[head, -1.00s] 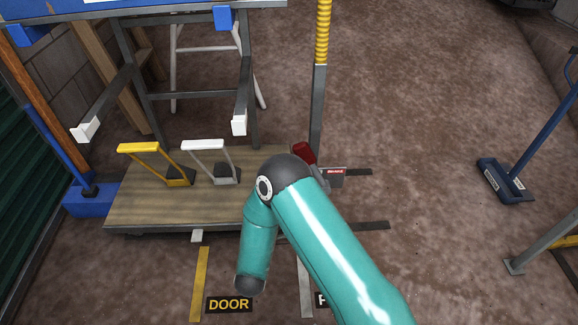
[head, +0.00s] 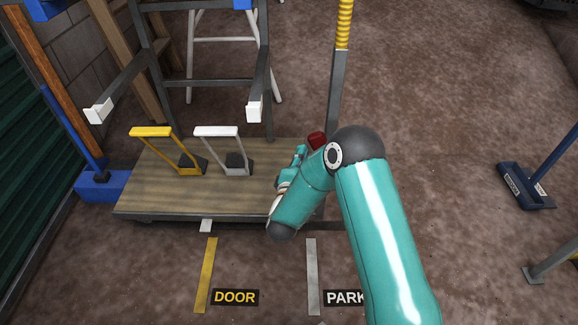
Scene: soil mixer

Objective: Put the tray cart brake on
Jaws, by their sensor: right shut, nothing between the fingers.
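A red knob-like part (head: 316,138), which looks like the brake control, shows at the foot of the grey post (head: 337,95) with a yellow grip. The post stands at the right end of a wooden-topped platform (head: 150,190). My right arm comes in from the lower right and bends back over the platform's right end. My right gripper (head: 300,153) is small and partly hidden by its own wrist, just left of the red part. It is shut and empty; I cannot tell whether it touches the red part. My left gripper is out of view.
A yellow handle (head: 152,132) and a white handle (head: 218,132) stand on the platform. Grey frame bars with white ends (head: 254,112) reach above it. Floor labels read DOOR (head: 235,297) and PARK (head: 345,298). Floor to the right is clear up to a blue stand (head: 525,188).

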